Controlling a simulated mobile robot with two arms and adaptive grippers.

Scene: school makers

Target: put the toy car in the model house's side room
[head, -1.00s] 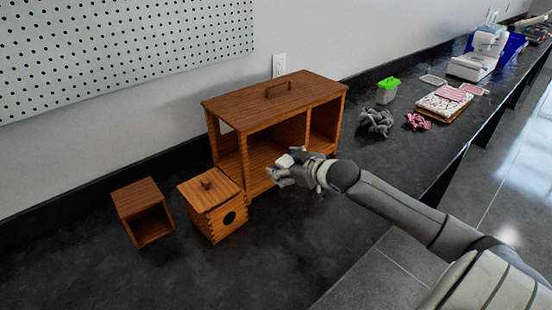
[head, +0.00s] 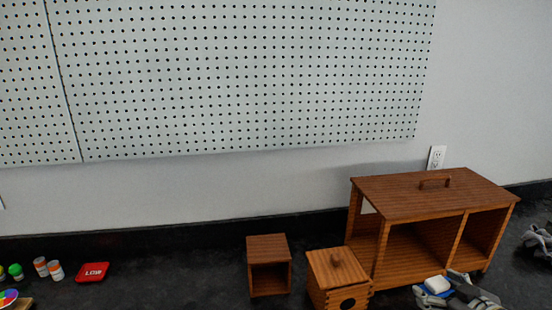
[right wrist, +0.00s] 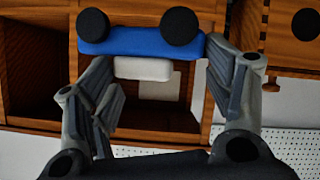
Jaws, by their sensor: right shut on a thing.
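The toy car (head: 437,285) is small, blue and white with black wheels. My right gripper (head: 444,290) is shut on it, low in front of the model house at the lower right of the head view. In the right wrist view the car's blue body (right wrist: 140,42) sits between the fingers (right wrist: 160,60), with two black wheels showing. The wooden model house (head: 430,188) has a flat roof with a handle, a wide open room on the left and a narrower one (head: 482,236) on the right. The car appears outside both rooms.
A wooden box with a knobbed lid and round hole (head: 330,266) stands just left of the house. A small open wooden box (head: 266,243) is farther left. A red item (head: 92,271) and small jars (head: 55,270) lie far left. Dark counter between is clear.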

